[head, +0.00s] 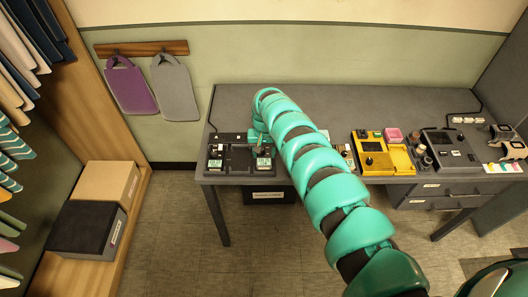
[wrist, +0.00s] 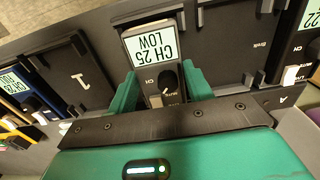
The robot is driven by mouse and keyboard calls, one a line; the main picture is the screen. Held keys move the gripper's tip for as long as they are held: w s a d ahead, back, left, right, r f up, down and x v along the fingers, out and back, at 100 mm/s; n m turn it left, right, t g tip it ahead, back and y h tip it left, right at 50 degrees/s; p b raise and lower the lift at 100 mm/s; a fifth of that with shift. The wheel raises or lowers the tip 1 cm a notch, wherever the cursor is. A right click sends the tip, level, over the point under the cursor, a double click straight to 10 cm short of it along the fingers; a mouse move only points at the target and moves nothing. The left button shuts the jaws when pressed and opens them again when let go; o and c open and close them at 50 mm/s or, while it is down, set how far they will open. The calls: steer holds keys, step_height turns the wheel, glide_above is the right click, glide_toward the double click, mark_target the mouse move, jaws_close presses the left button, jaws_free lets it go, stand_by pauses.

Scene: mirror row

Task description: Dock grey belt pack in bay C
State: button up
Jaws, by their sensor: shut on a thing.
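In the wrist view, my gripper (wrist: 160,88) has its teal fingers on both sides of a belt pack (wrist: 163,73) and is shut on it. The pack has a dark face with a grey edge, and its lit screen reads "CH 25 LOW", upside down in this view. It is over or in the black dock; I cannot tell whether it is seated. The dock (head: 238,158) is at the left end of the desk in the head view. My arm hides most of the gripper there. The bay letter C is not readable.
In the wrist view, another belt pack (wrist: 15,84) is at left and one (wrist: 312,22) at upper right, with an empty-looking dark bay (wrist: 80,78) between the left one and mine. A yellow unit (head: 390,157) and a dark console (head: 452,148) are farther right on the desk.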

steer(key=shift+f+b, duration=0.4)
steer(key=shift+f, duration=0.1)
steer(key=o, duration=1.2)
steer(key=shift+c, duration=0.2)
steer(key=shift+r, duration=0.1)
steer(key=shift+w+r, duration=0.1)
steer(key=shift+r, duration=0.65)
steer(key=shift+r+b, duration=0.6)
steer(key=shift+r, duration=1.5)
step_height(320, 180, up, 12)
steer(key=p, duration=0.2)
steer(key=shift+f, duration=0.2)
